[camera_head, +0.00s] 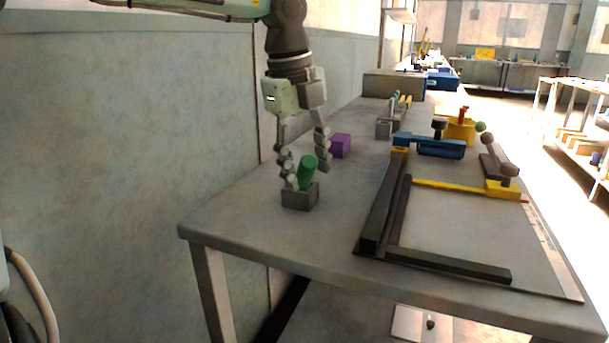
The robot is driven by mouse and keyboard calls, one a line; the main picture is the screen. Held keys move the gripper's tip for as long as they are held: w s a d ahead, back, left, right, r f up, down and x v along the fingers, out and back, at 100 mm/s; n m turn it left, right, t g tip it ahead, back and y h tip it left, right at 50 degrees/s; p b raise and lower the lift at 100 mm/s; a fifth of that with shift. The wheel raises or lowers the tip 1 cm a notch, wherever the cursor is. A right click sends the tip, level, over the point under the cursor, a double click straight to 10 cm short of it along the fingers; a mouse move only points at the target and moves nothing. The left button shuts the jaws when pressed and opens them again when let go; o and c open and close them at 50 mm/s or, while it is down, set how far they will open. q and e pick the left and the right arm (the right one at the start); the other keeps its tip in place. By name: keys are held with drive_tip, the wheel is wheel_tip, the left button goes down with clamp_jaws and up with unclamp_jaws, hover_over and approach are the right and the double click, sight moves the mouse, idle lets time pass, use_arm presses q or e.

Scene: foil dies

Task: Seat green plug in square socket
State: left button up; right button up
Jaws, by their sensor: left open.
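The green plug (307,172) is a short cylinder standing in the grey socket block (300,198) near the table's left edge. It leans a little to the right, and its lower end is hidden inside the block. My left gripper (308,171) points down over the block with its fingers apart. One finger is at the plug's left, close to it. The other is to the right with a gap. I cannot tell whether the left finger touches the plug. My right gripper is not in view.
A purple block (340,145) stands just behind the gripper's right finger. A dark frame (382,205) with a yellow bar (450,186) and a blue clamp-like part (430,146) fill the right of the table. The table's front left (240,228) is bare.

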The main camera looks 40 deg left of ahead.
use_arm(q)
drive_tip(key=shift+f, duration=0.2)
drive_tip(key=c, duration=1.1)
clamp_jaws()
drive_tip(key=shift+r, duration=0.1)
